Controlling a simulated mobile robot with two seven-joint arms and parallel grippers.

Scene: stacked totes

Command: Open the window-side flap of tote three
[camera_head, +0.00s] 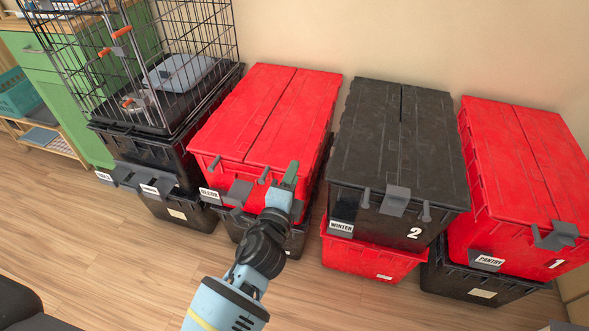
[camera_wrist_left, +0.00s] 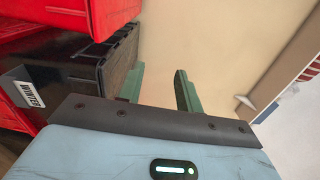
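The red tote (camera_head: 270,95) left of the black tote marked 2 is most likely tote three; any number on its front is hidden behind my arm. It sits on a black tote, and its two lid flaps, left (camera_head: 240,105) and right (camera_head: 297,120), lie closed and flat with a seam between them. No window is in view. My left gripper (camera_head: 290,178) is at this tote's front right edge; I cannot tell whether it touches. In the left wrist view its green fingers (camera_wrist_left: 160,88) are apart with nothing between them. My right gripper is not in view.
The black tote 2 (camera_head: 400,140) stands close on the right, with red tote 1 (camera_head: 530,170) beyond it. A wire cage (camera_head: 165,50) stands on black totes at left. A wall is behind the stacks. The wooden floor (camera_head: 120,270) in front is clear.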

